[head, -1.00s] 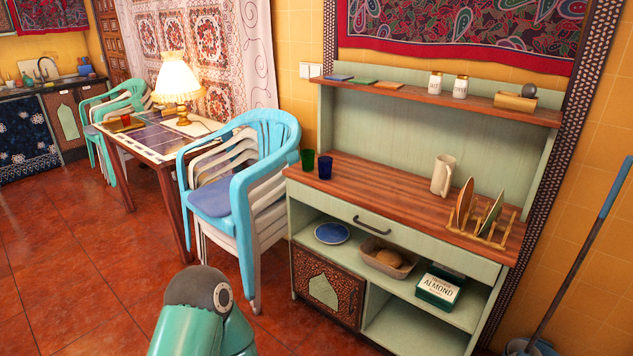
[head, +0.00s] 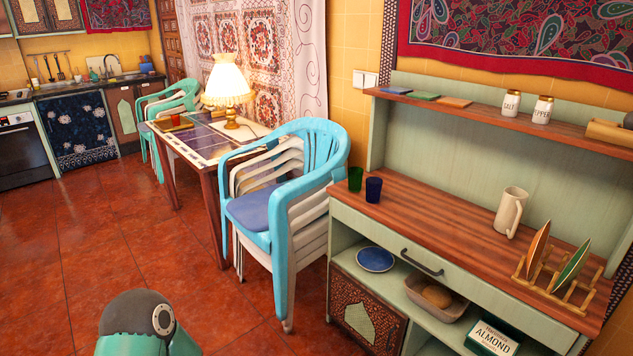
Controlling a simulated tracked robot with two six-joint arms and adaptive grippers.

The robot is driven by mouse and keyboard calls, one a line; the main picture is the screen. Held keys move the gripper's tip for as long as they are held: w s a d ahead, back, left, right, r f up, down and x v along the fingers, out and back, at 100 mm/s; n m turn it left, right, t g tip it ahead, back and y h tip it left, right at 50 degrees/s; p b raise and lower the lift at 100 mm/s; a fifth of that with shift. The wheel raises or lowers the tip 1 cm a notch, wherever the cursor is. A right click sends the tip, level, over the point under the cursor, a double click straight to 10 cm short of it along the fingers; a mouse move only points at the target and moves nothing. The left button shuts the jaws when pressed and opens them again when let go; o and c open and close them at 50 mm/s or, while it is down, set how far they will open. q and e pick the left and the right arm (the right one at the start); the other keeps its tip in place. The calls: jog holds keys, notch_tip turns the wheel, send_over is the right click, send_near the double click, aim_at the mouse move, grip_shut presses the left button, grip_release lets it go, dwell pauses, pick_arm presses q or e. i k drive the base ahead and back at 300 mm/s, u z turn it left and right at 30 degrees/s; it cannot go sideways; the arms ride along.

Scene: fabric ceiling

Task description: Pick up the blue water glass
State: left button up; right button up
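The blue water glass (head: 373,189) stands upright near the left end of the sideboard's wooden top (head: 440,215). A green glass (head: 355,178) stands close beside it on the left. A teal and grey part of my arm shows at the bottom left of the head view, well apart from the glasses. Neither of my grippers is in the picture.
A cream jug (head: 510,212) and a wooden rack with plates (head: 555,280) stand farther right on the top. A shelf (head: 470,105) with shakers runs above. Stacked chairs (head: 285,195) stand close left of the sideboard. The tiled floor (head: 90,240) is open at left.

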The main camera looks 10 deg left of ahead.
aim_at(374, 185)
jog(key=u, duration=0.55)
jog(key=i, duration=1.95)
jog(key=z, duration=0.15)
